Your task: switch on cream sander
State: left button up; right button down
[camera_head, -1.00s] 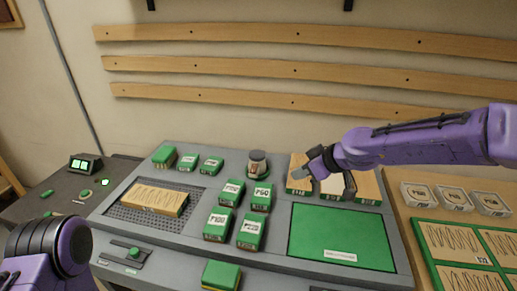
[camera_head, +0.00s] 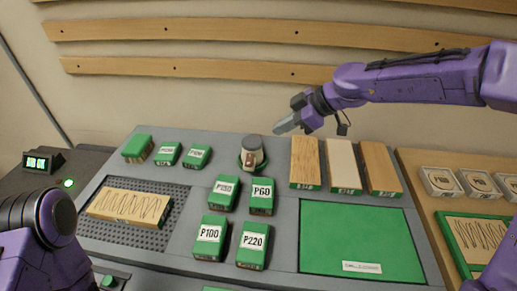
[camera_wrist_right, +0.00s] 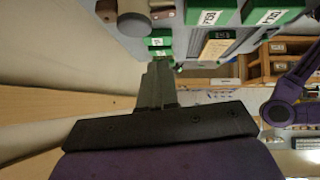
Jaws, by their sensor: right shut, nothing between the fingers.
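The cream sander (camera_head: 252,150) stands upright in a green holder at the back middle of the grey bench panel. It has a cream body, a dark top and a reddish-brown patch on its front. In the right wrist view the sander (camera_wrist_right: 133,20) shows at the top, partly cut off. My right gripper (camera_head: 278,130) is shut and empty, just right of the sander's top and apart from it in the head view. In the right wrist view its closed fingers (camera_wrist_right: 155,85) point toward the bench. My left arm shows at the lower left; its gripper is out of frame.
Green grit blocks, P60 (camera_head: 262,196) among them, stand in front of the sander. Three wood boards (camera_head: 342,165) lie to its right, behind a green mat (camera_head: 360,240). A scribbled wood block (camera_head: 128,205) rests on the perforated plate (camera_head: 150,236).

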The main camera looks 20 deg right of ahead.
jog(key=p, duration=0.2)
send_over(249, 155)
jog(key=s+d, duration=0.2)
notch_tip(249, 155, down, 6)
jog(key=f, duration=0.4)
jog(key=shift+w+d+f, duration=0.15)
jog(key=shift+d+f, duration=0.05)
jog(key=shift+f, duration=0.1)
jog(key=shift+a, duration=0.1)
